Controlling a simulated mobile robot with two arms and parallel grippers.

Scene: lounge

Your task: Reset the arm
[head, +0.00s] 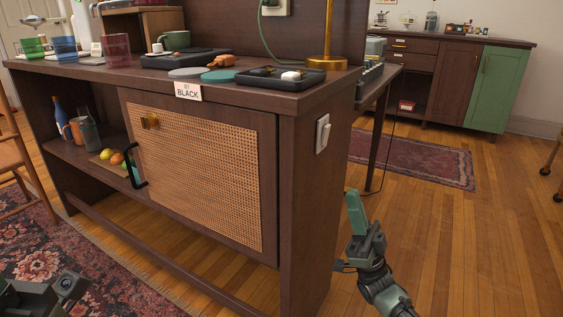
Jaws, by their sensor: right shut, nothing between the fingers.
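My right gripper (355,212) shows at the lower right, with its green fingers pointing up. It is shut and empty, over the wood floor just right of the cabinet's end panel. It appears apart from the cabinet (300,200). At the lower left corner a dark part of my left arm (40,295) shows, but its gripper fingers cannot be made out.
The cabinet has a closed woven door (200,170) with a black handle (135,168). Its top holds cups, a green mug (176,40), black trays (281,78) and a brass lamp (327,62). A switch plate (322,133) is on its end.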

